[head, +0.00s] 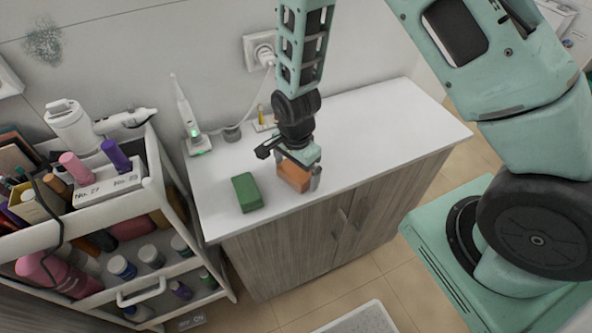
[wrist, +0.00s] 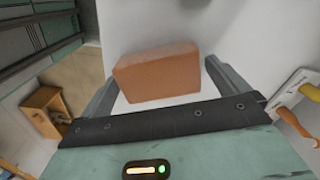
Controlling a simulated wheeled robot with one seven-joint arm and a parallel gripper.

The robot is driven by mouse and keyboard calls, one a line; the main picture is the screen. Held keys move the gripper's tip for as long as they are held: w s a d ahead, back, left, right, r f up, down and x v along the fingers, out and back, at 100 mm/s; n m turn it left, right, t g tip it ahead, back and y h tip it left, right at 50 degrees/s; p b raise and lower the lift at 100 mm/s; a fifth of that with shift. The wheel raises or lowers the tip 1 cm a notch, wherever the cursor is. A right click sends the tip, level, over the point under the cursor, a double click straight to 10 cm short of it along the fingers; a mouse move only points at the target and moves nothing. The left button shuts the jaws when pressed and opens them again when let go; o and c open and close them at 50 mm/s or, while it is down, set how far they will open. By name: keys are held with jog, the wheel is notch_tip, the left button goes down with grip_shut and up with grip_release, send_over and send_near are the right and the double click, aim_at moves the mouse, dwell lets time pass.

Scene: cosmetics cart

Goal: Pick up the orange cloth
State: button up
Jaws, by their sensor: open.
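The orange cloth (head: 294,175) is a small block-shaped piece on the white countertop, near its front edge. In the wrist view the cloth (wrist: 156,72) lies between the two fingers of my gripper (wrist: 158,90). My gripper (head: 297,178) is open and reaches down over the cloth from above, with a finger on either side. White surface shows between the cloth and the fingers in the wrist view. The gripper hides part of the cloth's top in the head view.
A green block (head: 247,192) lies left of the cloth. An electric toothbrush on its stand (head: 190,128) is at the back left. A cart (head: 130,195) full of bottles stands at the left. The counter's right side (head: 400,122) is clear.

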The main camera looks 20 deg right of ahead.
aim_at(296, 169)
jog(key=c, duration=1)
notch_tip(296, 169, up, 10)
jog(key=shift+b, duration=1.15)
jog(key=shift+o, duration=1.4)
jog(key=shift+c, duration=0.5)
